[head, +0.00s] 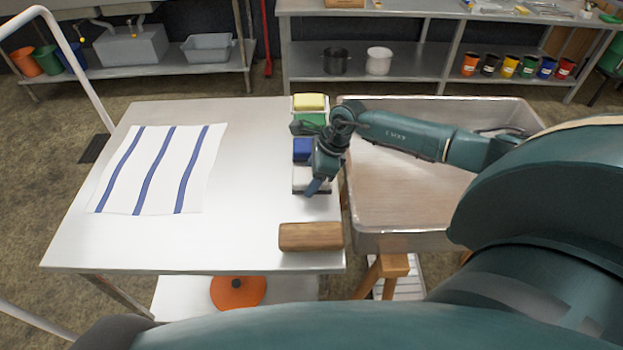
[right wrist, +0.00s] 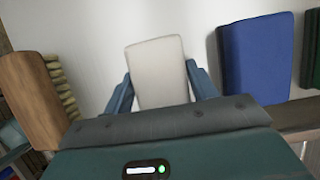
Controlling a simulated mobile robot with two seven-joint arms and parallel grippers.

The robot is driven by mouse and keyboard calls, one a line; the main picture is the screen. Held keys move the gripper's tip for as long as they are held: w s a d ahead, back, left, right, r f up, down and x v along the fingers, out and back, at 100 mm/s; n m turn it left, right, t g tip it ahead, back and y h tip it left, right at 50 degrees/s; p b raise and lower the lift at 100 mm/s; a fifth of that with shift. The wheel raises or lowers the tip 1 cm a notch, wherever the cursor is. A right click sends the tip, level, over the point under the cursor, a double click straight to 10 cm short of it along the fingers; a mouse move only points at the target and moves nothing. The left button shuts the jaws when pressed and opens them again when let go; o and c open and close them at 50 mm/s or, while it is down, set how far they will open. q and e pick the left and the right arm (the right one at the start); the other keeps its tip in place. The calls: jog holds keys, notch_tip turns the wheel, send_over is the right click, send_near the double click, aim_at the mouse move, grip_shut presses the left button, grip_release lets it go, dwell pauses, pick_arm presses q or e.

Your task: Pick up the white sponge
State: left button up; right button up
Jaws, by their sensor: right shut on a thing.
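The white sponge (head: 299,177) is at the near end of a row of sponges along the right edge of the metal table (head: 240,235). My right gripper (head: 315,187) is over it and hides part of it. In the right wrist view the white sponge (right wrist: 157,68) stands between the two blue fingers, which are shut on it. I cannot tell whether it still touches the table. My left gripper is in neither view.
A blue sponge (head: 302,148), a green one (head: 311,119) and a yellow one (head: 310,102) are farther back. A wooden brush (head: 311,237) lies nearer. A striped towel (head: 160,170) lies left; a large metal pan (head: 410,205) is right. The table's middle is clear.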

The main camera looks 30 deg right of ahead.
jog(key=shift+r, duration=0.6)
notch_tip(320, 180, up, 9)
jog(key=shift+r+b, duration=0.1)
jog(key=shift+b, duration=0.25)
jog(key=o, duration=0.3)
jog(key=shift+c, duration=1)
